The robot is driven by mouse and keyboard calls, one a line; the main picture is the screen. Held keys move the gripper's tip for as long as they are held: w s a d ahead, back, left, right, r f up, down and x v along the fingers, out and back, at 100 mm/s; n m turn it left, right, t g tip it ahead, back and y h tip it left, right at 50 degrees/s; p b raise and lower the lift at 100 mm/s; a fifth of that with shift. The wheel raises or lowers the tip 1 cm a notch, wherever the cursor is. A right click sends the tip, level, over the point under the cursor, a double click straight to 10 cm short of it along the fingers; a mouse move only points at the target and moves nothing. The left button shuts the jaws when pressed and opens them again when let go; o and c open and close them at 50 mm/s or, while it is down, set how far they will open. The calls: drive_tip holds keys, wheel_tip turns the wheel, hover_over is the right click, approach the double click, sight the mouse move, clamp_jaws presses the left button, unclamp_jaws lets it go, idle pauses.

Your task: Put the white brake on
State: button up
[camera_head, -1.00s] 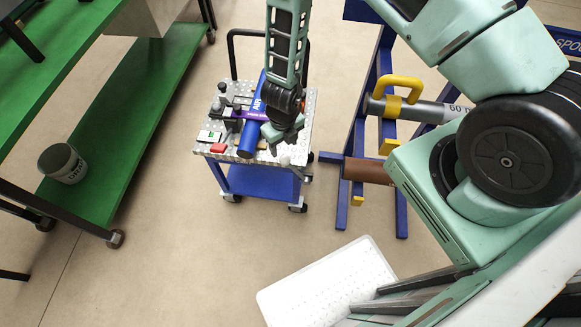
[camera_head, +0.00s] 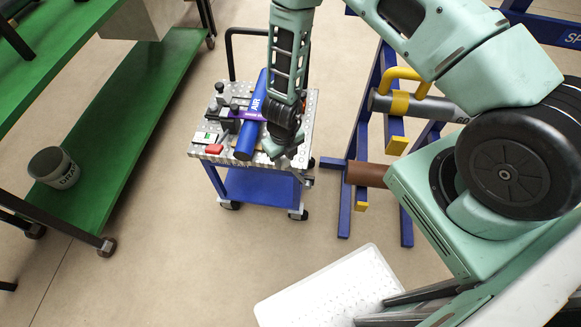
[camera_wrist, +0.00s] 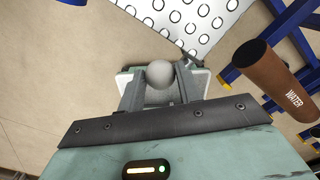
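A pale grey-white ball knob (camera_wrist: 160,73), which seems to be the white brake, shows in the wrist view near a corner of the perforated plate. My gripper (camera_wrist: 161,88) is open, with one finger on each side of the knob. A narrow gap seems to show beside it, but I cannot tell whether the fingertips touch it. In the head view my gripper (camera_head: 283,150) points down over the front right corner of the cart (camera_head: 302,130). It hides the knob there.
A blue pipe (camera_head: 252,118) and small fixtures lie on the cart, left of my gripper. A blue stand (camera_head: 346,205) with a brown pipe (camera_head: 366,174) is to the right; the brown WATER pipe also shows in the wrist view (camera_wrist: 277,82). A green shelf (camera_head: 130,115) is at left.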

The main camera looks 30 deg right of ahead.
drive_tip(key=shift+s+d+r+b, duration=0.2)
drive_tip(key=shift+s+d+b, duration=0.2)
drive_tip(key=shift+d+b, duration=0.15)
drive_tip(key=shift+s+d+r+b, duration=0.2)
drive_tip(key=shift+s+d+b, duration=0.2)
drive_tip(key=shift+d, duration=0.15)
drive_tip(key=o, duration=0.6)
drive_tip(key=shift+r, duration=0.1)
wheel_tip(320, 180, up, 7)
drive_tip(key=p, duration=0.6)
